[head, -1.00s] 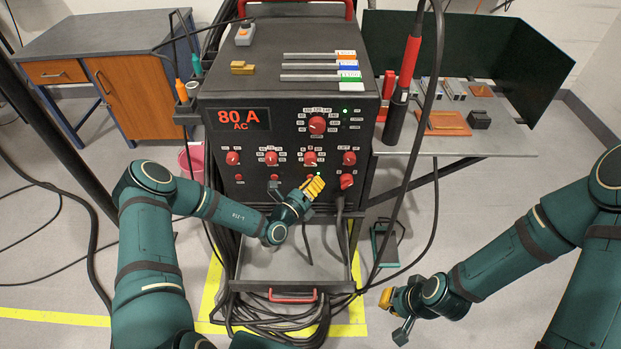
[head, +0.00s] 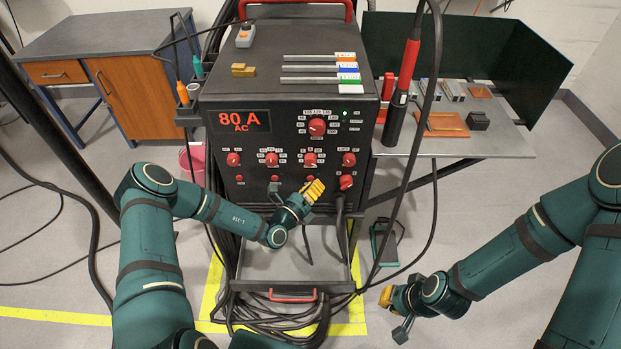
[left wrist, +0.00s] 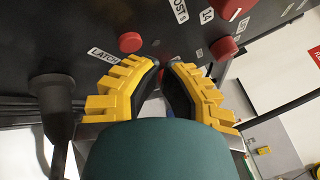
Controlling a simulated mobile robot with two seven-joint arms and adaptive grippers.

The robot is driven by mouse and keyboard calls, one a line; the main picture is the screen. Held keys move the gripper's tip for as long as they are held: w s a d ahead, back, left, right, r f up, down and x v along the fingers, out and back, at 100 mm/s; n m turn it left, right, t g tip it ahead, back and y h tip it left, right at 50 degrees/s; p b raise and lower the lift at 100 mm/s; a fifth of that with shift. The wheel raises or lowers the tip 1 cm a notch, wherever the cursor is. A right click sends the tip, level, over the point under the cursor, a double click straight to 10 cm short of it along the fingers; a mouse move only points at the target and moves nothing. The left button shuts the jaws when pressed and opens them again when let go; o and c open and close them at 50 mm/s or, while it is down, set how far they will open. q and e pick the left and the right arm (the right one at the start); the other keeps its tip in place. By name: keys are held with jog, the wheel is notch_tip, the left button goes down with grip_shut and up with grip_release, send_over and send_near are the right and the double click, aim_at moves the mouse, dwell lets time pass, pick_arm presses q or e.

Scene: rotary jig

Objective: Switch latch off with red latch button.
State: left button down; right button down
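The red latch button (left wrist: 131,42) sits on the black panel beside the LATCH label (left wrist: 103,54) in the left wrist view. My left gripper (left wrist: 163,64) has its yellow fingertips nearly together, just below and right of that button, with nothing seen between them. I cannot tell whether a fingertip touches the panel. In the head view my left gripper (head: 316,186) is at the lower right of the machine's front panel (head: 222,150) and hides part of it. My right gripper (head: 388,298) is low, right of the machine and away from it; its fingers are too hidden to judge.
A black cable plug (left wrist: 52,92) sticks out at the left there. Cables hang right of the machine, near a side table (head: 455,146).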

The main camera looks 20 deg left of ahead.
pick_arm(q)
jog(key=shift+s, duration=0.1)
jog(key=s+p, duration=0.1)
jog(key=s, duration=0.1)
jog(key=s+d+p, duration=0.1)
jog(key=s+p, duration=0.1)
jog(key=s, duration=0.1)
jog(key=shift+s+d+p, duration=0.3)
jog(key=shift+d+p, duration=0.05)
jog(key=shift+p, duration=0.05)
dwell(0.4)
